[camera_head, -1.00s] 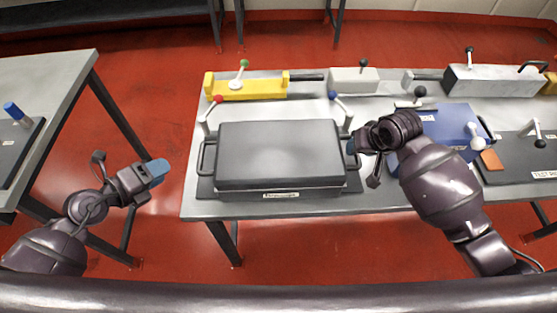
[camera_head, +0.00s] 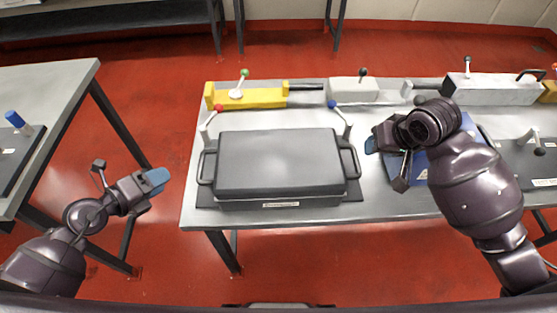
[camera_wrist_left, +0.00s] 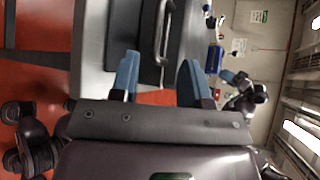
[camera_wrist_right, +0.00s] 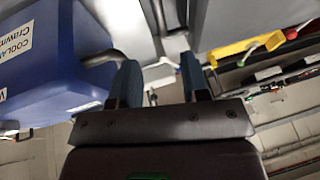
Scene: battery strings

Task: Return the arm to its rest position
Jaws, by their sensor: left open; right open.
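My right gripper (camera_head: 374,143) is over the bench, just right of the dark grey case's right handle. It is apart from the case and holds nothing. Its two blue fingers stand apart in the right wrist view (camera_wrist_right: 158,85). My left gripper (camera_head: 158,180) hangs over the red floor in the gap between the two tables. Its blue fingers are apart and empty in the left wrist view (camera_wrist_left: 160,80). The dark grey case (camera_head: 280,160) lies flat on a dark base plate between two side handles.
A blue case (camera_wrist_right: 60,50) sits beneath and behind my right arm. Levers with red (camera_head: 218,108) and blue (camera_head: 332,104) knobs stand behind the grey case. A yellow fixture (camera_head: 250,99) and a white block (camera_head: 495,89) line the back. Another table (camera_head: 60,100) stands at the left.

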